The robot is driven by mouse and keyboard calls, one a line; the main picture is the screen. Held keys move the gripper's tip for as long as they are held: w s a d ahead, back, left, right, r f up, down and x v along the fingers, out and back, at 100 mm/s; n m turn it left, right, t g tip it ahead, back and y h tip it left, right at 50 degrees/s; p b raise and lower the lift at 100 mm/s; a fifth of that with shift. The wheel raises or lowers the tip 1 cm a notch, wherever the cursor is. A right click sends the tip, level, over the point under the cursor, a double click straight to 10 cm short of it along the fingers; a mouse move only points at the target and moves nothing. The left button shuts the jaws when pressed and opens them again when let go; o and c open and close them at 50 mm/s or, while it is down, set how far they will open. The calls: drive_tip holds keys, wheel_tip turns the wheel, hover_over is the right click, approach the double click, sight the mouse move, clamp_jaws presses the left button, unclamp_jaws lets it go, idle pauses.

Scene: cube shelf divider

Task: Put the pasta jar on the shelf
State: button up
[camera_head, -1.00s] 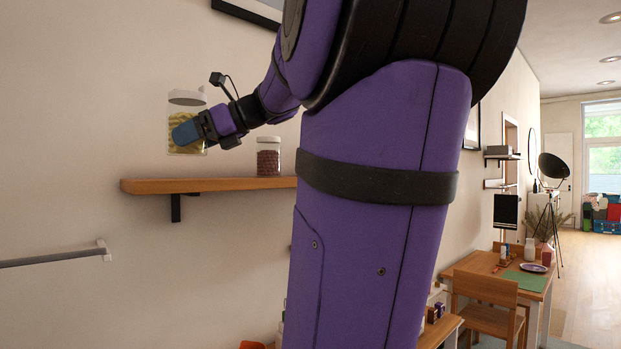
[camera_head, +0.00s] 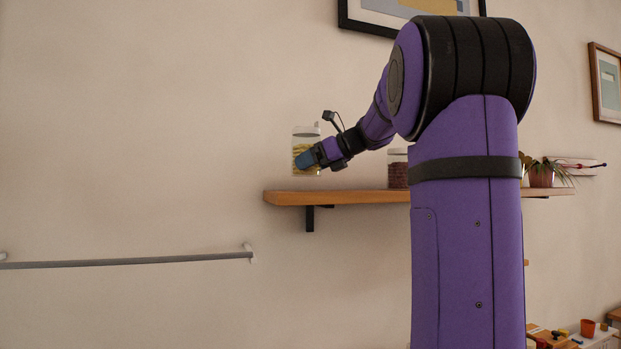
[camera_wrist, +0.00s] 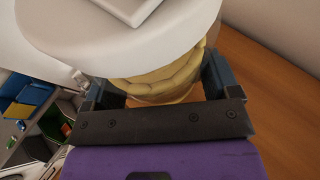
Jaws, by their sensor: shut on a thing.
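The pasta jar (camera_head: 305,135) is clear with a white lid and pale yellow pasta inside. My gripper (camera_head: 307,158) is shut on it and holds it upright at the left end of the wooden shelf (camera_head: 340,197). In the head view the jar's base is just above the shelf's level; I cannot tell whether it touches. In the wrist view the white lid (camera_wrist: 120,45) fills the upper left, the pasta (camera_wrist: 165,75) shows below it between the fingers, and wood lies behind at the right.
A jar of dark red contents (camera_head: 397,170) stands on the shelf to the right, partly behind my arm. A potted plant (camera_head: 541,176) is at the shelf's far right. A grey wall rail (camera_head: 130,262) is at the lower left. The shelf between the two jars looks clear.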

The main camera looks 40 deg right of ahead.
drive_tip(key=shift+w+d, duration=0.25)
drive_tip(key=shift+w, duration=0.35)
drive_tip(key=shift+f, duration=1.75)
drive_tip(key=shift+f, duration=0.15)
drive_tip(key=o, duration=1.1)
drive_tip(key=shift+c, duration=0.2)
